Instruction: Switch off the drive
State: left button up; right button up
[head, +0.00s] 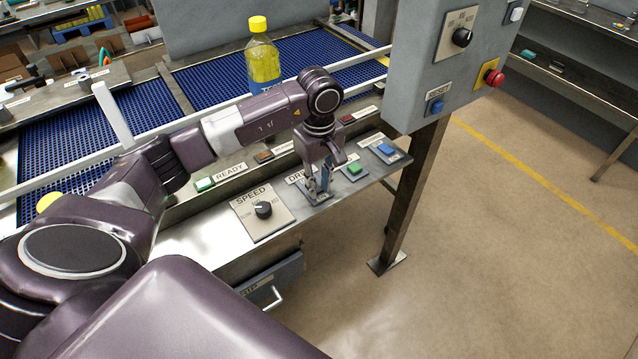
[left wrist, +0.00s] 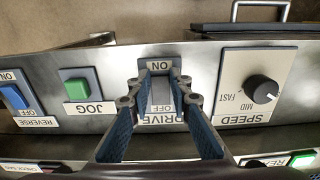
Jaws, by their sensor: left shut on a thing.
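The drive switch (left wrist: 162,95) is a grey rocker on a dark plate with ON and OFF labels and a DRIVE label, seen upside down in the left wrist view. My left gripper (left wrist: 162,76) is shut on it, with one blue-padded finger on each side. In the head view my left gripper (head: 319,190) points down at the sloping control panel, and it mostly hides the switch. Which way the rocker is tilted I cannot tell. My right gripper is not in view.
The SPEED dial (head: 263,209) is beside the switch on one side, the green JOG button (head: 355,168) and blue REVERSE rocker (head: 386,149) on the other. A grey control box (head: 440,60) with a red button (head: 494,78) stands right. A yellow-capped bottle (head: 262,58) stands on the blue conveyor (head: 215,86).

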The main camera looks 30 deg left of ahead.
pick_arm(q)
jog(key=shift+w+a+f+h+b, duration=0.1)
jog(key=shift+a+h+b, duration=0.1)
jog(key=shift+h+b, duration=0.35)
grip_shut()
jog(key=shift+a+g+h+b, duration=0.15)
jog(key=shift+g+h+b, duration=0.3)
jog(key=shift+b, duration=0.45)
jog(key=shift+r+h+b, duration=0.25)
jog(key=shift+h+b, duration=0.05)
jog(key=shift+r, duration=0.1)
jog(key=o, duration=0.9)
grip_release()
jog(key=shift+o, duration=0.2)
jog(key=v, duration=1.2)
jog(key=shift+w, duration=0.2)
jog(key=shift+a, duration=0.1)
